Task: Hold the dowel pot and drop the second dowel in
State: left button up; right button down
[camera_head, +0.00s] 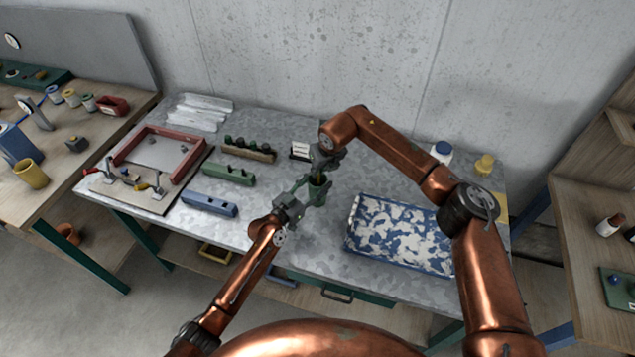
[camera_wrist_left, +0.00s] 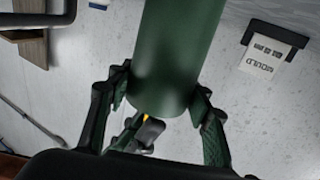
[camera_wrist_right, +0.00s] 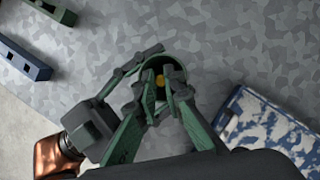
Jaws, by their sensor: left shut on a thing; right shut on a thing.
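The dowel pot (camera_head: 319,195) is a dark green cylinder above the bench. My left gripper (camera_head: 307,193) is shut on its side, and the pot fills the middle of the left wrist view (camera_wrist_left: 178,50). My right gripper (camera_head: 319,173) is directly over the pot's mouth. In the right wrist view its fingers are shut on a dowel (camera_wrist_right: 160,80), whose yellow end shows against the dark opening. A bit of yellow also shows by the pot's rim in the left wrist view (camera_wrist_left: 146,118). How deep the dowel reaches, and what lies inside the pot, is hidden.
A blue and white speckled tray (camera_head: 400,236) lies right of the pot. A green block (camera_head: 228,174), a blue block (camera_head: 209,204) and a wooden rack (camera_head: 248,150) stand left. A small sign (camera_head: 300,150) is behind. Bare bench surrounds the grippers.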

jog(key=shift+f, duration=0.9)
jog(key=c, duration=1.9)
grip_release()
jog(key=shift+c, duration=0.2)
jog(key=v, duration=1.2)
